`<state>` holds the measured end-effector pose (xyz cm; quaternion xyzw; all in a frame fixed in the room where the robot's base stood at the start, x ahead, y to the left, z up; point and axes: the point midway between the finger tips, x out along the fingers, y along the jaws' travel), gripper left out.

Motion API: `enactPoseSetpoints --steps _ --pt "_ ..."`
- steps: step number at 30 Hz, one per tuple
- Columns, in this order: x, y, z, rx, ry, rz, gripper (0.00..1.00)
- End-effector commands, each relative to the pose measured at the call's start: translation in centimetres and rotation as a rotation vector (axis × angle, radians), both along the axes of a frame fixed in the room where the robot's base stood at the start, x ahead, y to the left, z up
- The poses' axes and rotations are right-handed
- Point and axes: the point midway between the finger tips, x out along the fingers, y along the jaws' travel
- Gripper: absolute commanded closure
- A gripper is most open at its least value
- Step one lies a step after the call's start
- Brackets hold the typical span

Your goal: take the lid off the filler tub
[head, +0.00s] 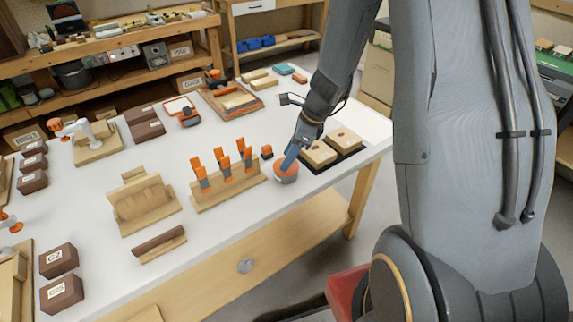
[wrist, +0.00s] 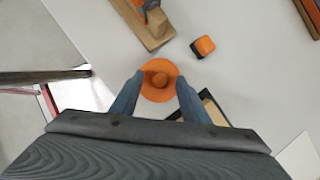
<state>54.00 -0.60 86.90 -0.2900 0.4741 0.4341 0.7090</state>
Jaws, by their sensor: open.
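The filler tub (head: 286,178) is a small grey round tub near the front right edge of the white bench. Its orange lid (head: 281,166) is on top. In the wrist view the orange lid (wrist: 153,94) shows from above with a round knob (wrist: 159,79) in its middle. My gripper (head: 290,158) is over the tub in the head view. In the wrist view my gripper (wrist: 158,88) is open, with one blue-grey finger on each side of the lid. I cannot tell whether the fingers touch it. The tub body is hidden under the lid there.
A small orange and black block (head: 267,152) stands close behind the tub. A wooden rack with orange clamps (head: 228,184) is to the left. A dark tray (head: 357,150) with wooden blocks is to the right. The bench's front edge is close.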

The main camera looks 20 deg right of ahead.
Motion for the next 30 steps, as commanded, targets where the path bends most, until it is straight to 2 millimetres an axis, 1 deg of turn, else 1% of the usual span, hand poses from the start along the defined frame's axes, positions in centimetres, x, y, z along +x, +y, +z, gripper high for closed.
enactPoseSetpoints --steps 6,8,12,14,25,28,30 --pt "0.0 0.0 -0.1 0.000 0.000 0.001 0.58" --pt "0.0 0.0 -0.1 0.000 0.000 0.001 0.67" --pt "0.0 0.0 -0.1 0.000 0.000 0.001 0.91" --pt "0.0 0.0 -0.1 0.000 0.000 0.001 1.00" --pt "0.0 0.0 0.2 0.000 -0.002 0.001 1.00" --pt "0.1 0.1 1.2 0.001 -0.003 0.001 1.00" --pt "0.1 0.0 2.3 0.000 -0.005 0.001 1.00"
